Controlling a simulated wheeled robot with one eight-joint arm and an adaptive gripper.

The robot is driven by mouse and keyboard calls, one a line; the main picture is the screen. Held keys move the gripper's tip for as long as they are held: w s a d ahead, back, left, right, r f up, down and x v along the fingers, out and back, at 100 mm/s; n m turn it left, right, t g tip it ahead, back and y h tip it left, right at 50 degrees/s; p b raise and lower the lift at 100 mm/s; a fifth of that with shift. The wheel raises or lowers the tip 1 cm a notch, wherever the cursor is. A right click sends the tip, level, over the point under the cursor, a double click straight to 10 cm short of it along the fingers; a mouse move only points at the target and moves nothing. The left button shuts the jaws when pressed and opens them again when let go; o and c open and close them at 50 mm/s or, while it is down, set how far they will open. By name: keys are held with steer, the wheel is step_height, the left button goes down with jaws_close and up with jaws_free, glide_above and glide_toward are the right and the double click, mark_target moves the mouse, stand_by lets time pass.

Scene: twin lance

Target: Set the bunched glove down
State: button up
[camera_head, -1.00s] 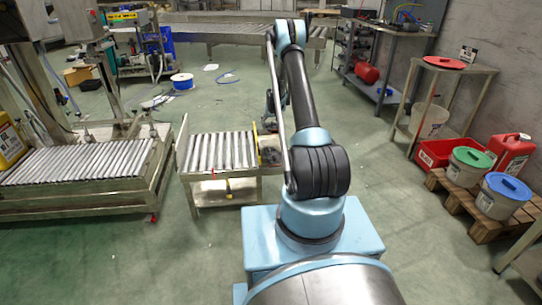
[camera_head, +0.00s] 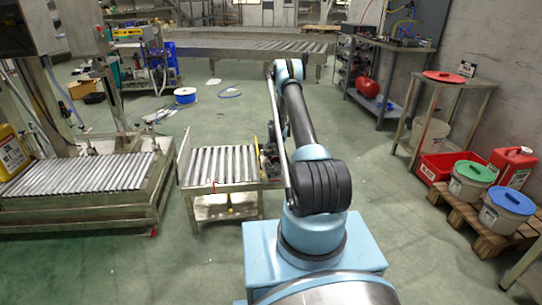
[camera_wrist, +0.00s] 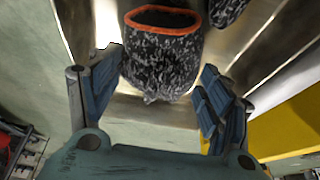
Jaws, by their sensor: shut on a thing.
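The bunched glove (camera_wrist: 160,62) is mottled black and grey with an orange-rimmed cuff. It sits between the fingers of my gripper (camera_wrist: 160,80) in the wrist view. My gripper is shut on it; the left finger lies against its side, while a gap seems to show at the right finger. Metal rollers lie behind the glove; I cannot tell whether it touches them. In the head view my arm reaches to the right end of a short roller table (camera_head: 222,165). The gripper and glove cannot be made out clearly there.
A second mottled piece (camera_wrist: 226,10) shows at the wrist view's top edge. A yellow panel (camera_wrist: 285,128) stands beside the right finger. A larger roller bed (camera_head: 80,175) is at left. Lidded buckets (camera_head: 507,205) stand on a pallet at right.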

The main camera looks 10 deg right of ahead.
steer(key=shift+f, duration=0.3)
steer(key=shift+c, duration=1.2)
steer(key=o, duration=1.4)
steer(key=shift+c, duration=0.2)
